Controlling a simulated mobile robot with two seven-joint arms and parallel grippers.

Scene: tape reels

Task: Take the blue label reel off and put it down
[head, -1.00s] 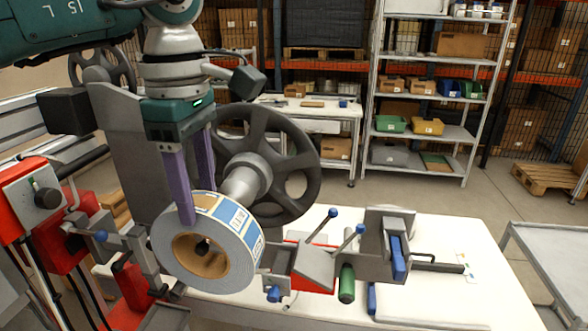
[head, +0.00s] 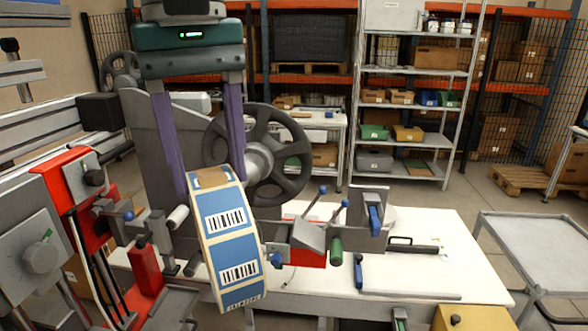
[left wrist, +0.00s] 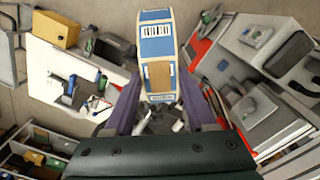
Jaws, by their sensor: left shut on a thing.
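The blue label reel (head: 232,244) is a thick roll with blue and white barcode labels on its rim. My left gripper (head: 212,184) is shut on it, with a purple finger on either side of its upper part. The reel hangs upright, label edge toward the head camera, in front of the machine; its core opening is hidden. The left wrist view shows the reel (left wrist: 156,48) between the fingertips (left wrist: 157,85). The grey spindle (head: 260,160) with a dark spoked wheel (head: 292,174) stands behind it; I cannot tell whether they touch. My right gripper is out of view.
Red and grey machine parts (head: 88,210) stand close on the left. Blue-knobbed levers and a green handle (head: 336,250) sit just right of the reel. A white table (head: 440,285) has bare room at the right. A grey cart (head: 535,250) stands farther right.

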